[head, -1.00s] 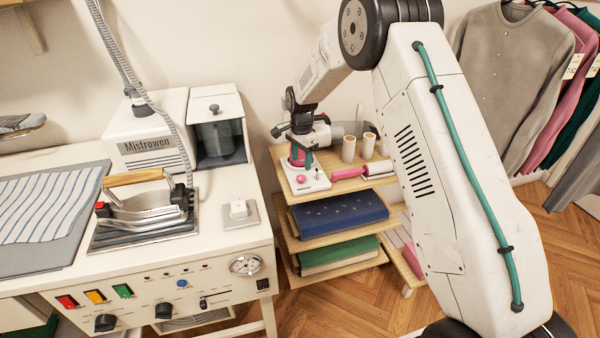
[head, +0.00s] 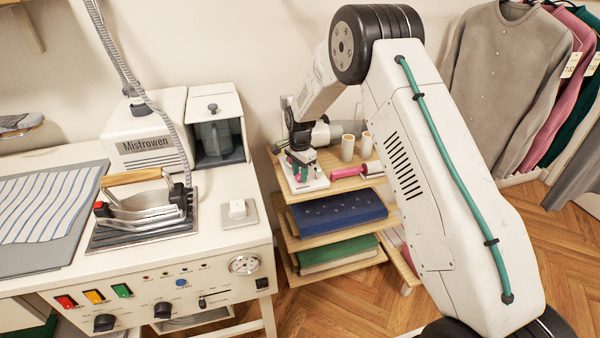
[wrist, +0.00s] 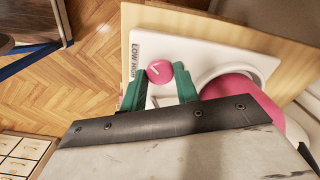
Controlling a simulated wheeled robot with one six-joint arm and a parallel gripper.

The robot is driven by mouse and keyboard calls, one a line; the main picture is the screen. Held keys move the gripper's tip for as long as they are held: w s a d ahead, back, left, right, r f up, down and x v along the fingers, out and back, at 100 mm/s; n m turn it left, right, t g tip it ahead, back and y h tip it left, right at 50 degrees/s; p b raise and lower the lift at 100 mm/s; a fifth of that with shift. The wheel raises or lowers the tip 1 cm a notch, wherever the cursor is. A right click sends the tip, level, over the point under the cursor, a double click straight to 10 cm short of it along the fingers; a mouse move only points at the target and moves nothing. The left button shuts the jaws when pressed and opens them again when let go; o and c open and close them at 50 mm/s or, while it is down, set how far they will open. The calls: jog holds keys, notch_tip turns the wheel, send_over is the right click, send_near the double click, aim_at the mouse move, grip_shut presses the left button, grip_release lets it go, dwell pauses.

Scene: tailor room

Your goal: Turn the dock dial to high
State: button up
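The dock dial (wrist: 159,71) is a round pink knob with a white mark on the small white dock (wrist: 205,58). In the wrist view the words LOW and HIGH are printed beside it on the left. My gripper (wrist: 160,78) has its two green fingers on either side of the dial, tips very close to its edges; contact is unclear.
A pink rounded object (wrist: 245,92) is right of my fingers. The ironing station (head: 165,265) is on the left.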

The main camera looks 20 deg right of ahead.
jog(key=shift+n, duration=0.5)
jog(key=n, duration=0.2)
jog(key=shift+n, duration=0.4)
jog(key=n, duration=0.4)
jog(key=shift+n, duration=0.3)
jog(key=n, duration=0.4)
jog(key=shift+n, duration=2.2)
jog(key=o, duration=1)
jog(key=shift+c, duration=0.2)
jog(key=shift+r, duration=0.1)
